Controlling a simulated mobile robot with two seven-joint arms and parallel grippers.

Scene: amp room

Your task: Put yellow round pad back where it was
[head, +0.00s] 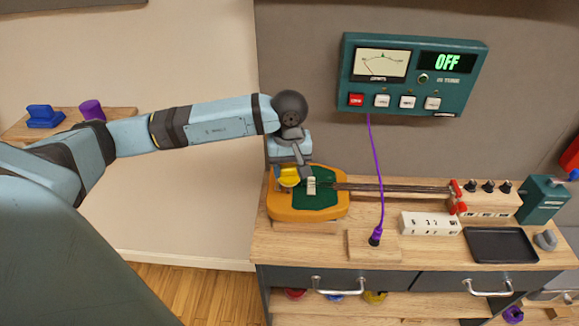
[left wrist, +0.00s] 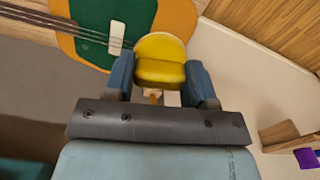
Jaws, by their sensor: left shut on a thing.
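The yellow round pad (head: 289,178) is held in my left gripper (head: 291,169), over the left part of an orange guitar body (head: 329,212) with a green plate. In the left wrist view the yellow pad (left wrist: 160,47) sits between the two blue fingers of my left gripper (left wrist: 161,80), which are shut on it. Its round end points to the guitar body (left wrist: 177,17). I cannot tell whether the pad touches the guitar. My right gripper is not in view.
The guitar lies on a wooden workbench (head: 300,247), its neck (head: 395,188) reaching right. A purple cable (head: 377,150) hangs from the green tuner box (head: 413,75) reading OFF. A black tray (head: 500,245) lies right. A side shelf (head: 122,115) holds blue and purple pieces.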

